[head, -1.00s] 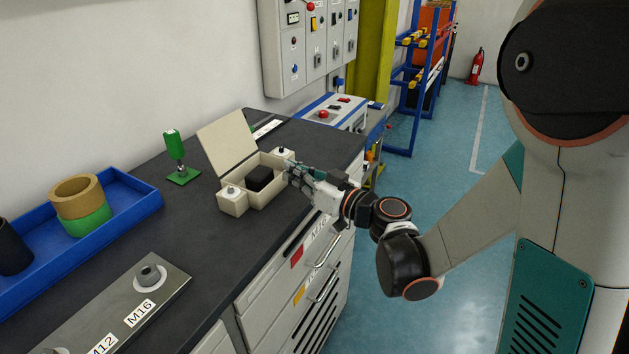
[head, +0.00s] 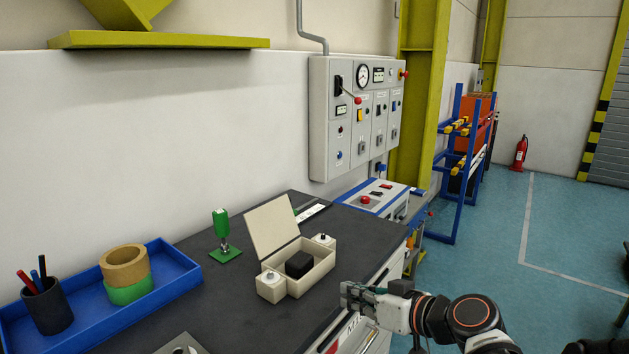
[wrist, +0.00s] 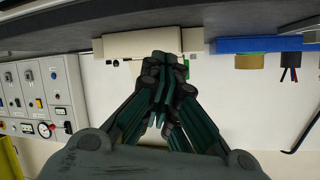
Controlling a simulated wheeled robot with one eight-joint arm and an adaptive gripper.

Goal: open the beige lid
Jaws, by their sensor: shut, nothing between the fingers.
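The beige lid (head: 272,226) stands raised and tilted back at the rear of its beige box (head: 316,276) on the dark bench. A black block (head: 299,264) sits inside the open box. My gripper (head: 345,296) is to the right of and in front of the box, near the bench's front edge, apart from the box and lid. In the wrist view my gripper's fingers (wrist: 160,62) are together, with nothing between them. The beige box (wrist: 140,43) shows beyond the fingertips, partly hidden by them.
A green clamp (head: 224,240) stands left of the box. A blue tray (head: 180,270) holds tape rolls and a pen cup farther left. A control panel (head: 350,130) hangs on the wall behind. Bare bench lies in front of the box.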

